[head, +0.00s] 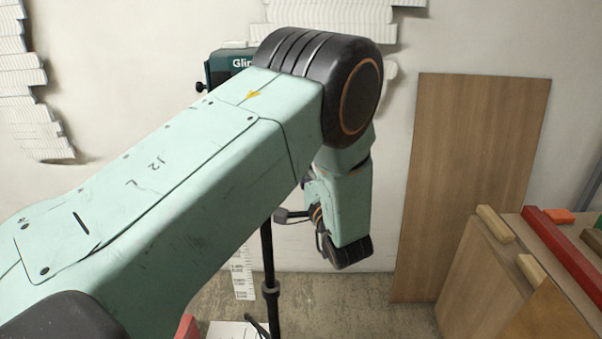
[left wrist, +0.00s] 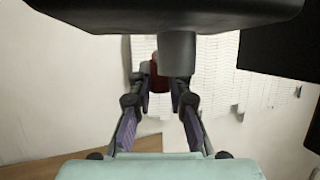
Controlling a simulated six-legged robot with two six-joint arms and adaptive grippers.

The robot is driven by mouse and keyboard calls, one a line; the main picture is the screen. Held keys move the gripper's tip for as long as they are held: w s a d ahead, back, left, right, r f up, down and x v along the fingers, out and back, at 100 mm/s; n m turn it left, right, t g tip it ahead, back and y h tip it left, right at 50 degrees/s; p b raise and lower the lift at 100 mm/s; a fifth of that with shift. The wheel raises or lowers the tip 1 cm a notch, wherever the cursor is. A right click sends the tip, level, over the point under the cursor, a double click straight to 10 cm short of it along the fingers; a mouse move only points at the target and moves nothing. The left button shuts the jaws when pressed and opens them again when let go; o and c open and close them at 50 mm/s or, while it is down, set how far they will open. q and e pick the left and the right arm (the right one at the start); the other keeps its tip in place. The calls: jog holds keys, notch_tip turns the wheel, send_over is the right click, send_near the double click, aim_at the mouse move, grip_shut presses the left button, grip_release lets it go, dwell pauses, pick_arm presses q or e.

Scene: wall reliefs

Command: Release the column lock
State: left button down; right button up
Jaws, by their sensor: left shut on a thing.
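A thin black column (head: 268,255) stands upright on the floor, its upper part hidden behind my left arm. A dark teal device (head: 225,66) with partly hidden white lettering shows above the arm. My left gripper (head: 284,215) is beside the column, mostly hidden by the wrist. In the left wrist view, the gripper (left wrist: 161,84) has its fingertips close around a dark red piece (left wrist: 160,78), shut on it. A grey cylinder (left wrist: 177,54) hangs below a dark body (left wrist: 170,12) and partly covers this piece. I cannot tell whether the piece is the column lock. My right gripper is not in view.
A brown board (head: 470,180) leans on the wall at right. Wooden boxes and a red bar (head: 565,250) stand in front of it at lower right. White slatted reliefs (head: 35,90) are on the pale wall. Bare floor (head: 345,300) lies right of the column.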

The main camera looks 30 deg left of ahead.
pick_arm(q)
jog(key=shift+a+r, duration=0.1)
jog(key=c, duration=1.3)
grip_release()
jog(key=shift+a, duration=0.1)
jog(key=shift+o, duration=0.2)
jog(key=shift+d, duration=0.2)
jog(key=shift+s+d, duration=0.15)
jog(key=shift+d, duration=0.05)
jog(key=v, duration=0.6)
jog(key=shift+s+d+f, duration=0.2)
jog(key=shift+d, duration=0.1)
jog(key=shift+f, duration=0.1)
